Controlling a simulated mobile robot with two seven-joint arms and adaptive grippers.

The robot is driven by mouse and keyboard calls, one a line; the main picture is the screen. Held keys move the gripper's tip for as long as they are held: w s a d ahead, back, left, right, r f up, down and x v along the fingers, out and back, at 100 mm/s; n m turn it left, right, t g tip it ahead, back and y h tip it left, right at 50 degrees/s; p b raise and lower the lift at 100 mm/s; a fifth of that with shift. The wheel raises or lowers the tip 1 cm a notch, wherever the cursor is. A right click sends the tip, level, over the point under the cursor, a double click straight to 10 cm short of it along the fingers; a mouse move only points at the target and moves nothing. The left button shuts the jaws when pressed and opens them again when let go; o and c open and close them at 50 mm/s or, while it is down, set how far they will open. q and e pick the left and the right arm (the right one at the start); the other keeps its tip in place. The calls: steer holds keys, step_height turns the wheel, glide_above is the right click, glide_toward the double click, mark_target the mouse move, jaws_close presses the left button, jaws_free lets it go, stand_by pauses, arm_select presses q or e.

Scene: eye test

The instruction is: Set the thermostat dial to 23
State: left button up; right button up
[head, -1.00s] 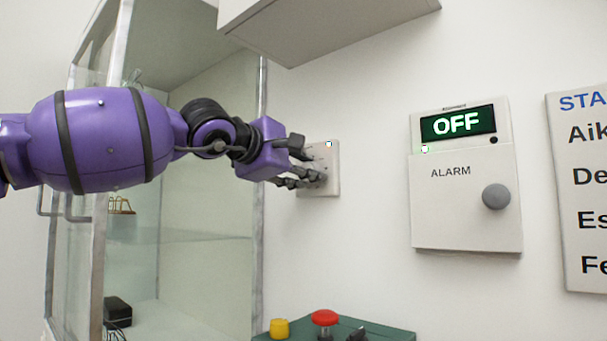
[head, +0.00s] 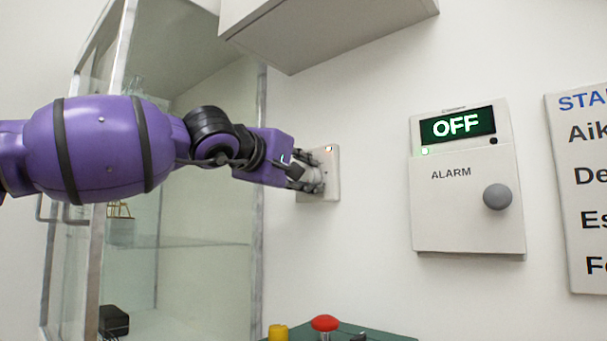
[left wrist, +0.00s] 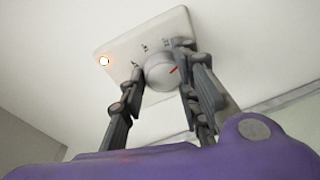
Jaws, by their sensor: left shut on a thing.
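The thermostat is a white square plate (head: 332,165) on the wall, with a small lit orange lamp at its top. It also shows in the left wrist view (left wrist: 118,50). My left gripper (head: 312,178) is at the plate in the head view and covers most of the dial. In the left wrist view its fingers (left wrist: 163,84) are on either side of the dial, shut on it. My right gripper is not in view.
A white alarm box (head: 465,220) with a grey knob and a display reading OFF hangs to the right. A glass cabinet (head: 190,265) stands left, a wall cupboard (head: 320,25) hangs above. A green panel (head: 385,336) with a red button (head: 325,323) is below.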

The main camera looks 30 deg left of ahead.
arm_select(q)
steer(key=shift+s+r, duration=0.15)
steer(key=shift+r, duration=0.45)
steer(key=o, duration=1)
steer(key=shift+o, duration=0.3)
steer(key=shift+f, duration=0.35)
steer(key=s, duration=1.1)
steer(key=shift+s+r, duration=0.35)
steer(key=shift+s, duration=0.05)
steer(key=shift+r, duration=0.1)
